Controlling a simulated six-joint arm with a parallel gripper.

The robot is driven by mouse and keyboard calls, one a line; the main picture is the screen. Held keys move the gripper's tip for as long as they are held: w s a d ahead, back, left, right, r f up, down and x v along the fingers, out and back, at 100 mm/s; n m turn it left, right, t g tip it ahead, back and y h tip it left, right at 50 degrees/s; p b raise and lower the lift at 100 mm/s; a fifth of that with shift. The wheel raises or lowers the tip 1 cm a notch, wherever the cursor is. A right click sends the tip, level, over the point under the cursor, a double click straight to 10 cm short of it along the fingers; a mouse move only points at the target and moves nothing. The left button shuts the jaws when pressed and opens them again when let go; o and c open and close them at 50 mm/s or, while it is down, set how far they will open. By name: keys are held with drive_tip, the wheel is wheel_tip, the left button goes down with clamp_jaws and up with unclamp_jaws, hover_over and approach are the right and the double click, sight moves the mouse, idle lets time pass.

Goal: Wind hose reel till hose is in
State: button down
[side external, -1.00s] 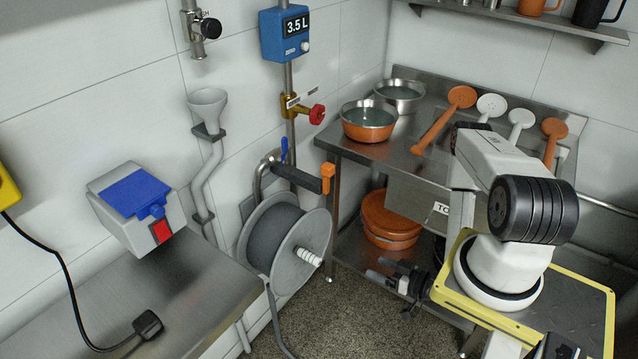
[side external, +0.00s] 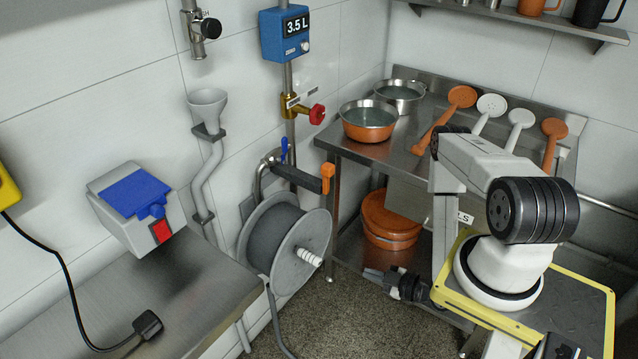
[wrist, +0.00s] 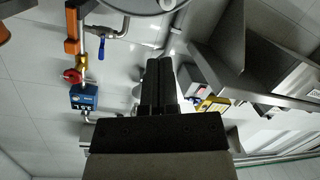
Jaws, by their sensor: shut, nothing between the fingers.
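The hose reel (side external: 318,235) hangs at the wall in the middle of the side view, with a pale disc face and a white ribbed crank knob (side external: 309,257). Dark grey hose (side external: 268,236) lies on its drum, and a length of hose (side external: 276,325) hangs down from it toward the floor. In the wrist view only part of the reel's rim (wrist: 145,9) shows at the top edge. My gripper (side external: 370,274) is to the right of the reel and a little lower, apart from the knob. Its fingers (wrist: 159,62) are shut and empty.
A black bar with an orange end (side external: 327,178) juts out above the reel. A steel bench (side external: 160,310) stands at left, a steel table (side external: 400,158) with bowls at right. An orange lidded tub (side external: 390,220) sits on its lower shelf. Open floor lies below my gripper.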

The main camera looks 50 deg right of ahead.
sight(299, 250)
drive_tip(key=w+a+f+n+y, duration=0.1)
drive_tip(key=w+a+f+n, duration=0.1)
drive_tip(key=n, duration=0.9)
drive_tip(key=w+a+f+n+g+y, duration=0.1)
drive_tip(key=f+n, duration=0.3)
drive_tip(key=n, duration=0.8)
drive_tip(key=shift+w+a+y, duration=0.4)
drive_tip(key=shift+w+a, duration=0.2)
drive_tip(key=shift+w, duration=0.25)
drive_tip(key=shift+w+f, duration=0.1)
drive_tip(key=shift+w, duration=0.05)
drive_tip(key=shift+x, duration=4.95)
drive_tip(key=shift+d+r, duration=1.4)
drive_tip(key=shift+d, duration=0.15)
drive_tip(key=shift+d+r+m, duration=0.3)
drive_tip(key=shift+m, duration=0.1)
